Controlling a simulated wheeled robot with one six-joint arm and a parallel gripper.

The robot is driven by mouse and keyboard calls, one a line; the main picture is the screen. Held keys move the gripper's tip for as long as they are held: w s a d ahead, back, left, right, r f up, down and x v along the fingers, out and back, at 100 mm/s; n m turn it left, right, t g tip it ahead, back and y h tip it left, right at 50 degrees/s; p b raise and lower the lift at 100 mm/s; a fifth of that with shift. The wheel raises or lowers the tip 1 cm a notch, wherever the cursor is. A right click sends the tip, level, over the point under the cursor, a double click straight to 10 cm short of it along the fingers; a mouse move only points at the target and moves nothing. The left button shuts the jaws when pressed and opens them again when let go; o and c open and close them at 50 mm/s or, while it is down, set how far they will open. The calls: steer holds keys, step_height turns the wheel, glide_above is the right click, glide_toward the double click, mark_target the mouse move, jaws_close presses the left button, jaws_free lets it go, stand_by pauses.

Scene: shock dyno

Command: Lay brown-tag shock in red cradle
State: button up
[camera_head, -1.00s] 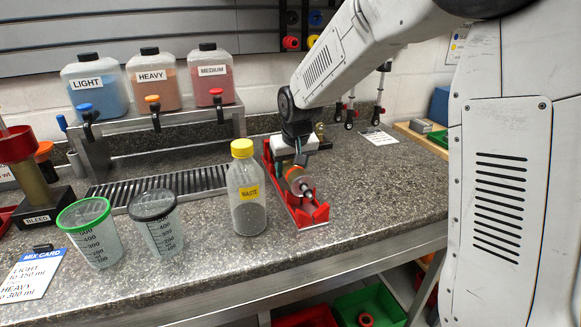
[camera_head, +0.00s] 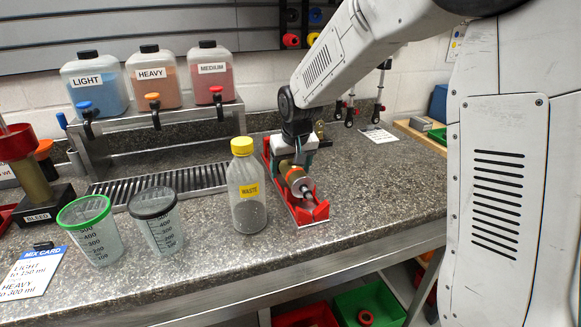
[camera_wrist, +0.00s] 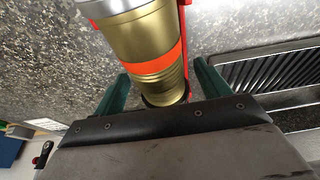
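The red cradle (camera_head: 310,214) stands on the counter right of the waste bottle. The gold shock (camera_head: 298,180) lies lengthwise in it, its silver end toward the front. In the wrist view the shock (camera_wrist: 147,45) shows a gold body with an orange-red band; I cannot make out a brown tag. My gripper (camera_head: 300,160) is over the shock's rear part. Its green fingers stand on both sides of the body in the wrist view (camera_wrist: 160,85), with gaps visible, so it looks open. The shock's rear end is partly hidden by my gripper.
The waste bottle (camera_head: 246,190) stands close left of the cradle. Two mixing cups (camera_head: 92,232) and a drip grate (camera_head: 190,182) are farther left. Other shocks (camera_head: 350,110) stand at the back right. The counter right of the cradle is clear.

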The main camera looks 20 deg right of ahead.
mark_target(302, 174)
steer(key=v, duration=0.8)
steer(key=shift+f, duration=0.1)
steer(key=shift+g, duration=0.8)
steer(key=s, duration=0.1)
steer(key=s+f, duration=0.1)
steer(key=s, duration=0.1)
steer(key=s+f, duration=0.1)
steer(key=s, duration=0.1)
steer(key=shift+s+d, duration=0.15)
steer(key=s+d+r, duration=0.1)
steer(key=s+r, duration=0.1)
steer(key=s, duration=1.2)
steer(key=s+d+r, duration=0.2)
steer(key=s, duration=1.3)
steer(key=shift+s, duration=0.3)
